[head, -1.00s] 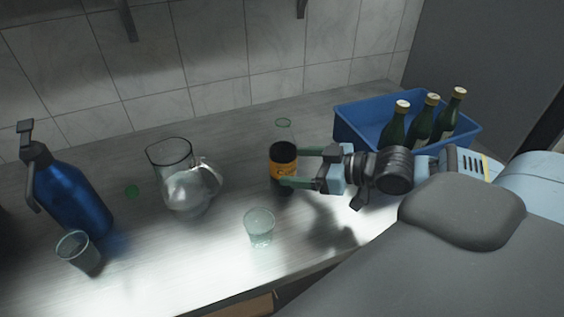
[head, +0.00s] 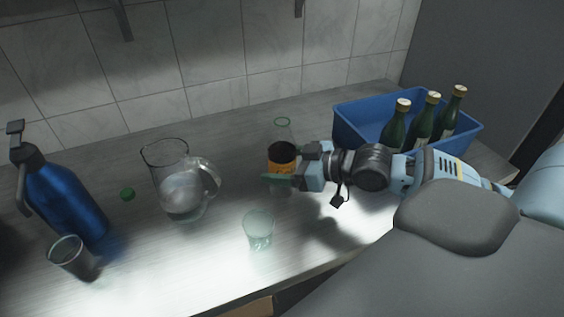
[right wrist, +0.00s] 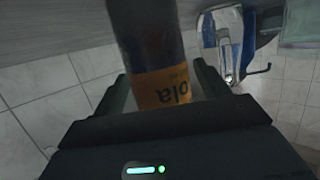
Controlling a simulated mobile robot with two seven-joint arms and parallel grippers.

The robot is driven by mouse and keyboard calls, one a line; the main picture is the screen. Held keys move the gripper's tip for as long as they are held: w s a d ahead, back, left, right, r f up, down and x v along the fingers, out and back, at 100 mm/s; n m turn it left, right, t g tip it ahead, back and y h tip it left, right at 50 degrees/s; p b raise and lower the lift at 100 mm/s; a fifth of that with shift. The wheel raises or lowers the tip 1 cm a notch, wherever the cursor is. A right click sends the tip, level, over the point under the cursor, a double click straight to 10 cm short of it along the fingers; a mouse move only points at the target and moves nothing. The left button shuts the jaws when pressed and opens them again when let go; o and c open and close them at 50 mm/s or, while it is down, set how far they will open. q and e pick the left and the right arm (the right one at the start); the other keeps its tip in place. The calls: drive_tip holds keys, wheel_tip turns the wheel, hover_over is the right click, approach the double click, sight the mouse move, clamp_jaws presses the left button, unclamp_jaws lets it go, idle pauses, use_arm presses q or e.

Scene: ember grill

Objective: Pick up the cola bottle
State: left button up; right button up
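The cola bottle (head: 281,158) stands upright on the counter in the middle of the head view, with dark contents and an orange label. A clear, green-rimmed shape shows just above it; I cannot tell if this is its top or a glass behind. My right gripper (head: 290,169) is at the bottle from the right, level with the label. In the right wrist view the bottle (right wrist: 160,70) lies between the two fingers of my right gripper (right wrist: 160,88), which look open around it, with no clear grip. My left gripper is not in view.
A blue crate (head: 362,143) with green bottles (head: 422,120) stands behind my right arm. A glass (head: 258,230) stands in front of the bottle.

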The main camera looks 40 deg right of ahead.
sight(295, 152)
drive_tip(key=c, duration=1.2)
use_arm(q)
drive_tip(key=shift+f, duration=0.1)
use_arm(e)
drive_tip(key=shift+o, duration=0.2)
drive_tip(key=shift+r, duration=0.1)
drive_tip(key=shift+r, duration=0.2)
drive_tip(key=shift+r, duration=1.4)
drive_tip(key=shift+s+r, duration=0.1)
drive_tip(key=shift+r, duration=0.1)
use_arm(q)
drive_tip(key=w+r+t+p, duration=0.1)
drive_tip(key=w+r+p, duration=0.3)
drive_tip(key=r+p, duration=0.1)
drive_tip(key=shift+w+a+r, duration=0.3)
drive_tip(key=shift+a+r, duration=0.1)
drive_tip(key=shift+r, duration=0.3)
use_arm(e)
drive_tip(key=s+a+r, duration=0.1)
drive_tip(key=s+a, duration=0.2)
drive_tip(key=s, duration=1.2)
drive_tip(key=shift+a+r, duration=0.2)
drive_tip(key=shift+r, duration=0.05)
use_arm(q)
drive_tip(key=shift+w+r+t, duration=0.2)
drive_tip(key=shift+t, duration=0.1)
use_arm(e)
drive_tip(key=shift+s+f, duration=0.1)
drive_tip(key=shift+s, duration=0.1)
